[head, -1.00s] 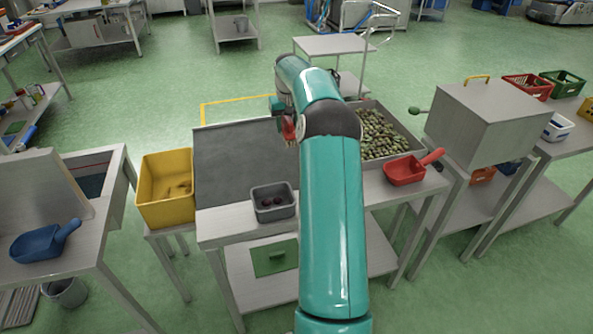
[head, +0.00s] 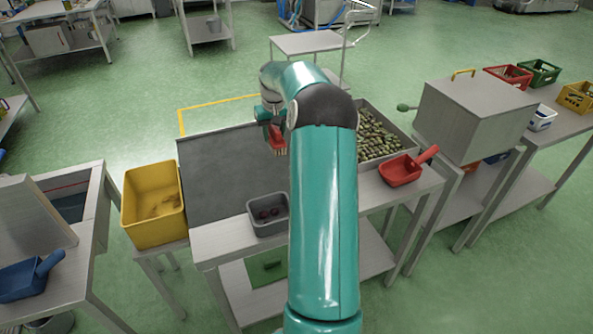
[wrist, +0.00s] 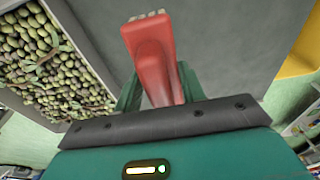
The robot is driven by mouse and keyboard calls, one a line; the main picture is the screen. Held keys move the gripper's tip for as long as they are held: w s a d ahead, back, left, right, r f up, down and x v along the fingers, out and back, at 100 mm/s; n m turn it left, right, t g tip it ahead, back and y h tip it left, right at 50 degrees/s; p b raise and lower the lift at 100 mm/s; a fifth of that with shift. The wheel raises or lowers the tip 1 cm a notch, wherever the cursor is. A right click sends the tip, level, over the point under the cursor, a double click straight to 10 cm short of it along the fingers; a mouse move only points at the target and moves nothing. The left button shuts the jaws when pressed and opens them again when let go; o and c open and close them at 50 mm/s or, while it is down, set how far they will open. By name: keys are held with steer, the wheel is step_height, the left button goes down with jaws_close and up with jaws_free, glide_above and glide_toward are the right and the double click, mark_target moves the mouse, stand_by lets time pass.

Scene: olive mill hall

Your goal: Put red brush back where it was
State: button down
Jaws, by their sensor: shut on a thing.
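The red brush (wrist: 150,55) is between the green fingers of my gripper (wrist: 158,92) in the wrist view, its pale bristles pointing away from the palm. My gripper is shut on it. In the head view the brush (head: 278,142) hangs below my gripper (head: 268,122), over the dark grey surface (head: 220,175) of the middle table. The brush appears apart from that surface, though the height is hard to judge. Part of the table is hidden behind my arm.
A tray of olives (head: 375,135) and a red scoop (head: 401,170) lie right of my arm. A small grey bin (head: 268,228) with dark round things stands at the table's front. A yellow bin (head: 152,225) stands left. The dark surface looks clear.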

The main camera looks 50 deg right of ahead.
steer(key=s+f, duration=0.2)
steer(key=s, duration=0.1)
steer(key=s+f, duration=0.6)
steer(key=shift+d, duration=0.35)
steer(key=shift+s+f, duration=0.2)
steer(key=shift+f, duration=1.3)
steer(key=shift+f, duration=0.1)
steer(key=c, duration=0.8)
jaws_free()
steer(key=shift+c, duration=0.2)
steer(key=shift+w, duration=0.1)
